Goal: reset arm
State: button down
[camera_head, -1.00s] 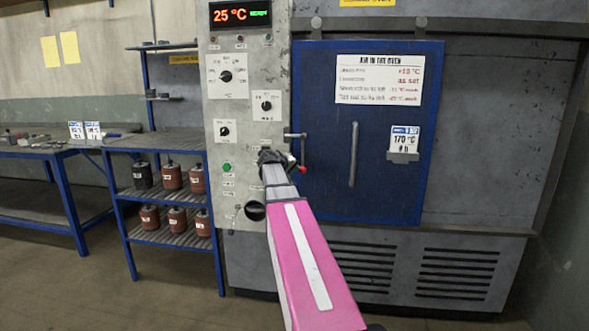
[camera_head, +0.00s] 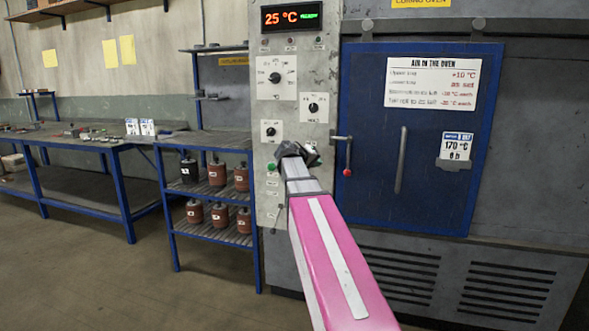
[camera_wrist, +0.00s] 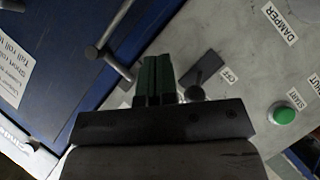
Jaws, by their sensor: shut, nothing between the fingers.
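My pink arm reaches up toward the oven's control panel in the head view. My gripper (camera_head: 296,150) is in front of the lower part of that panel, left of the blue oven door (camera_head: 375,110). In the wrist view my gripper (camera_wrist: 157,75) has its two dark green fingers together, with nothing between them. A dark knob or lever beside the "OFF" label (camera_wrist: 228,74) shows just right of the fingertips. I cannot tell whether they touch. The door latch handle (camera_wrist: 100,48) is left of the fingers.
The control panel (camera_head: 275,87) has dials and a display reading 25 °C. A red-tipped latch lever (camera_head: 347,158) sits at the door's left edge. A blue shelf rack (camera_head: 190,140) with several brown canisters and a workbench (camera_head: 75,195) stand left. Floor at lower left is clear.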

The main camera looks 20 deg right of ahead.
jog(key=s+a+f+g+y, duration=0.1)
jog(key=s+a+f+y, duration=0.3)
jog(key=f, duration=0.7)
jog(key=s+a+f+n+g+y, duration=0.15)
jog(key=s+a+f, duration=0.4)
jog(key=f, duration=0.65)
jog(key=s+a+f+g+y, duration=0.25)
jog(key=s+a+f, duration=0.3)
jog(key=f, duration=0.55)
jog(key=s+a+f+g+y, duration=0.1)
jog(key=s+a+f+y, duration=0.3)
jog(key=s+f, duration=0.4)
jog(key=shift+s+a, duration=0.8)
jog(key=shift+a, duration=0.1)
